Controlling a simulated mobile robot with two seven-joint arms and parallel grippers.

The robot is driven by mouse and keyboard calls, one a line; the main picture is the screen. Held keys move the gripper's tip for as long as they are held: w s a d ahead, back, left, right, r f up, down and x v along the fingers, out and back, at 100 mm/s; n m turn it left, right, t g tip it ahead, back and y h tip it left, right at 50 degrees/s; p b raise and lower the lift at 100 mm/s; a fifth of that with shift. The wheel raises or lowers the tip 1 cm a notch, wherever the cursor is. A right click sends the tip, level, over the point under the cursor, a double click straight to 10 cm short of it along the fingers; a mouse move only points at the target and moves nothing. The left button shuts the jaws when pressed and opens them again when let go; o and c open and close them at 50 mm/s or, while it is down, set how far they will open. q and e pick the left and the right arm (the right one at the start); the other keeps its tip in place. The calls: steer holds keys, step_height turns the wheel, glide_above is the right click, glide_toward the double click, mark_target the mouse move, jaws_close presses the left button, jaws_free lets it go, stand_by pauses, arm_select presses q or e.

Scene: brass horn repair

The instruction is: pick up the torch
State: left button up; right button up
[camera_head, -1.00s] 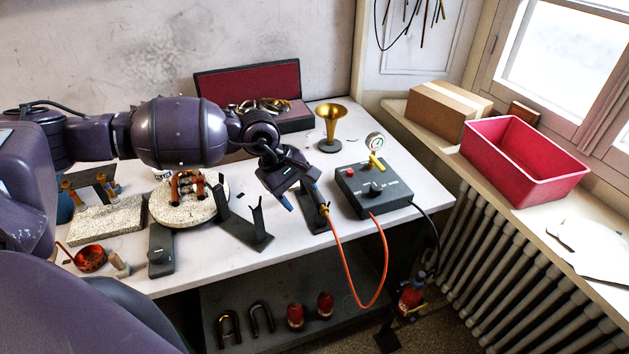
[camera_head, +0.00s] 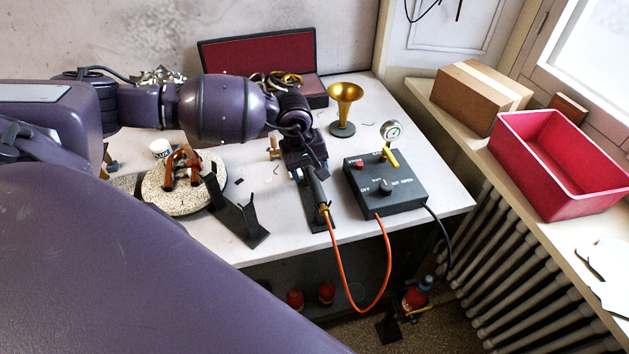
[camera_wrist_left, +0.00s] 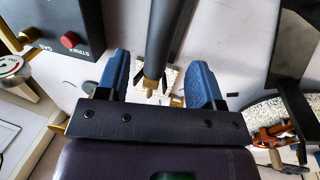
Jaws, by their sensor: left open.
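The torch (camera_head: 317,190) has a dark handle and stands tilted on a black holder (camera_head: 318,219) near the table's front edge. An orange hose (camera_head: 337,262) runs from its lower end to the grey control box. My left gripper (camera_head: 309,171) is at the torch's upper part and hides some of it. In the left wrist view the torch (camera_wrist_left: 159,38) enters from the top, its brass tip pointing between the two blue fingers. The left gripper (camera_wrist_left: 159,83) is open there, with gaps on both sides of the torch. My right gripper is out of view.
The control box (camera_head: 385,186) with a gauge stands right of the torch. A brass bell (camera_head: 345,93) on a foot is behind. An empty black stand (camera_head: 239,219) and a round speckled board (camera_head: 183,195) are left. A red bin (camera_head: 560,165) sits on the sill.

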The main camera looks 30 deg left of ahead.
mark_target(313, 179)
arm_select(q)
steer(key=shift+w+d+f+p, duration=0.15)
steer(key=shift+f+p, duration=0.05)
steer(key=shift+f, duration=0.7)
steer(key=shift+w+d+f+p, duration=0.1)
steer(key=shift+f+p, duration=0.1)
steer(key=shift+f, duration=0.65)
steer(key=shift+w+d+f+p, duration=0.15)
steer(key=shift+f+p, duration=0.05)
steer(key=shift+f, duration=0.7)
steer(key=c, duration=1)
steer(key=shift+r, duration=0.15)
